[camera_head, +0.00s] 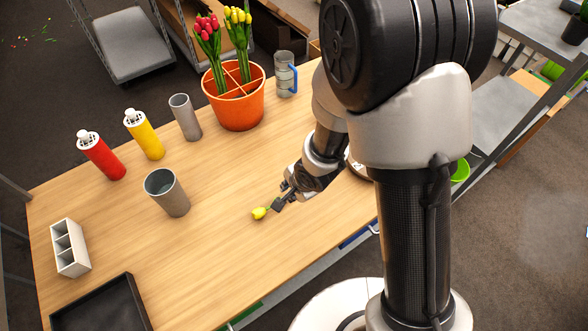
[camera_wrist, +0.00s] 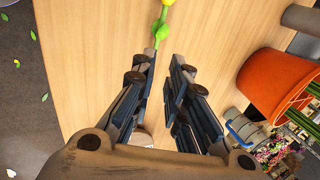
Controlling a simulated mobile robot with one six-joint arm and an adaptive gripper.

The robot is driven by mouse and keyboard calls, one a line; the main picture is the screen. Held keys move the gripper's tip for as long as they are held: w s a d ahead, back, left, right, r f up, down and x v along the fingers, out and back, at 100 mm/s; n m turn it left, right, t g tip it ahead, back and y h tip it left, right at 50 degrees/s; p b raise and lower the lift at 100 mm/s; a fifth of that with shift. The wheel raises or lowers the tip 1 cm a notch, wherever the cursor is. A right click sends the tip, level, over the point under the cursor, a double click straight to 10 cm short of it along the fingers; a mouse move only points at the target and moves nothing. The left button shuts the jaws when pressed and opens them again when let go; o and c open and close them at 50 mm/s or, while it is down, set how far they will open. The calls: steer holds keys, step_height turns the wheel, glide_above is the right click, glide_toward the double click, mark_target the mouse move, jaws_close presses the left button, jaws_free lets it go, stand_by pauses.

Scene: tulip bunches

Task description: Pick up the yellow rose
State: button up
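A single yellow flower (camera_head: 259,213) lies on the wooden table in the head view. In the wrist view only the lower edge of its yellow head (camera_wrist: 168,2) shows at the top, with its green stem and leaf (camera_wrist: 159,32) below. My gripper (camera_head: 278,204) is low over the table, just right of the flower head. In the wrist view my gripper (camera_wrist: 165,62) has its two fingers apart, with wood showing between them. The stem's lower end is beside the left fingertip; I cannot tell whether they touch.
An orange divided pot (camera_head: 240,112) holds red and yellow tulips at the back. A glass mug (camera_head: 285,75) stands right of it. Grey cups (camera_head: 168,195), a red bottle (camera_head: 101,156) and a yellow bottle (camera_head: 145,136) stand left. A white rack (camera_head: 69,248) and black tray (camera_head: 103,306) are front left.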

steer(key=b+x, duration=0.7)
steer(key=x, duration=0.5)
steer(key=shift+a+f, duration=0.1)
steer(key=shift+f, duration=0.15)
steer(key=b+x, duration=0.4)
steer(key=x, duration=0.1)
steer(key=shift+s+a+f, duration=0.1)
steer(key=shift+f, duration=0.05)
steer(key=shift+c, duration=0.6)
jaws_close()
steer(key=shift+r, duration=0.2)
